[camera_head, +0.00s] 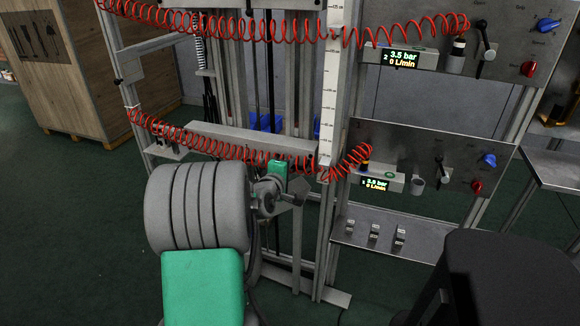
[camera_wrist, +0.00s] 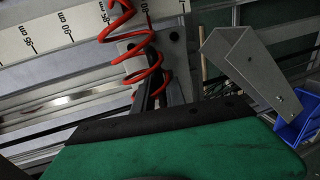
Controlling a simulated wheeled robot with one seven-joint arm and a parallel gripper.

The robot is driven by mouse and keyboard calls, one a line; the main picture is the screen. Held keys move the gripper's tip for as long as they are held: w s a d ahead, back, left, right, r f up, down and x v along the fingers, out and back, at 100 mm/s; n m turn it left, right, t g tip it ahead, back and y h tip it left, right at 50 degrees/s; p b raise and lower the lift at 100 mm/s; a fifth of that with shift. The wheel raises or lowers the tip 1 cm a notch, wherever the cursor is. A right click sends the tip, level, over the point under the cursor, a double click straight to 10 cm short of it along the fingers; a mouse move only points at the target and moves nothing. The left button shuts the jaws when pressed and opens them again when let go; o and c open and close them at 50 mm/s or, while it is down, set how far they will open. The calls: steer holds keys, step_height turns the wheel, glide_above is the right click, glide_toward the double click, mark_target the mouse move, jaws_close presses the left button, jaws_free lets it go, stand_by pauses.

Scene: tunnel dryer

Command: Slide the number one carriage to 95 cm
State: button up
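The number one carriage is the lower of two levels; I take it to be the grey bracket (camera_wrist: 172,50) with a dark stem in the wrist view. It sits beside the white ruler strip (camera_wrist: 60,35), whose printed numbers appear turned over. A red coiled hose (camera_wrist: 140,55) hangs across it. In the head view the ruler (camera_head: 330,95) stands upright beside the lower red hose (camera_head: 230,150). My gripper (camera_head: 292,190) is close to the ruler's lower end, partly hidden by my arm.
The lower panel (camera_head: 430,160) has a display showing 1 and 3.5 bar, with blue and red knobs. The upper panel's display (camera_head: 402,59) shows 2. A shelf with small clips (camera_head: 374,234) is below. A black stool (camera_head: 515,275) stands front right, a wooden crate (camera_head: 90,60) back left.

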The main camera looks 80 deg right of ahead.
jaws_close()
stand_by(0.9)
step_height(320, 180, up, 16)
steer(key=p, duration=0.9)
steer(key=shift+f, duration=0.15)
steer(key=shift+o, duration=2.3)
jaws_free()
steer(key=shift+f, duration=0.3)
